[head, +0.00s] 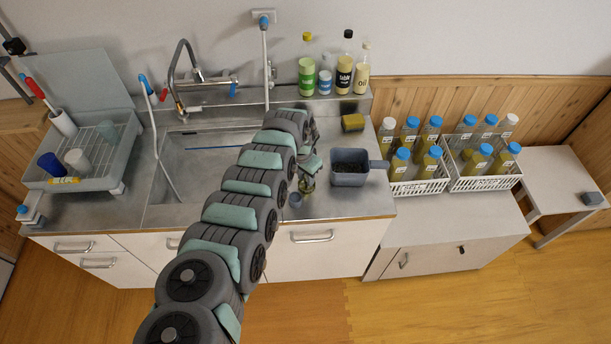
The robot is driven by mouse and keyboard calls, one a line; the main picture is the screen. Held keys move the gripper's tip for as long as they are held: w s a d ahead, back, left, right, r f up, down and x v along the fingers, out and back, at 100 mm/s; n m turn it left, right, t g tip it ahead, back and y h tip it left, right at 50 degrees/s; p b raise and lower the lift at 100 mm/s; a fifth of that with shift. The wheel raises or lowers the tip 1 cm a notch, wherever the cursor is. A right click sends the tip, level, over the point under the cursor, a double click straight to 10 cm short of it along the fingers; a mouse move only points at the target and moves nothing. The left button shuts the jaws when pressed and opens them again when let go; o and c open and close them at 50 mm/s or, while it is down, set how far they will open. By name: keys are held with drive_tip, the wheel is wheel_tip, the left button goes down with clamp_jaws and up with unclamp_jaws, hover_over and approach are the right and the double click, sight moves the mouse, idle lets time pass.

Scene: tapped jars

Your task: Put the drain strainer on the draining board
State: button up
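I cannot make out a drain strainer for certain; my arm covers much of the sink (185,150), where one could be hidden. The draining board (340,207) appears to be the bare steel top right of the sink. My gripper (308,184) points down low over this steel top, left of a grey-blue handled box (350,174) with dark contents. A small grey-blue round thing (295,200) is close to its lower left. The fingers are small and dark here, so I cannot tell whether they are open or hold anything.
A yellow sponge (353,123) and several bottles (344,75) stand behind the handled box. White crates (420,187) of blue-capped bottles are to the right. A dish rack (105,170) is at far left, and a tap (185,80) and hose (160,150) are at the sink.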

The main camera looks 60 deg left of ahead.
sight(303, 191)
drive_tip(key=shift+o, duration=1.3)
wheel_tip(303, 191, up, 12)
drive_tip(key=s+p, duration=0.1)
drive_tip(key=p, duration=0.1)
drive_tip(key=shift+s+d, duration=0.2)
drive_tip(key=shift+d, duration=0.05)
drive_tip(key=shift+r, duration=0.1)
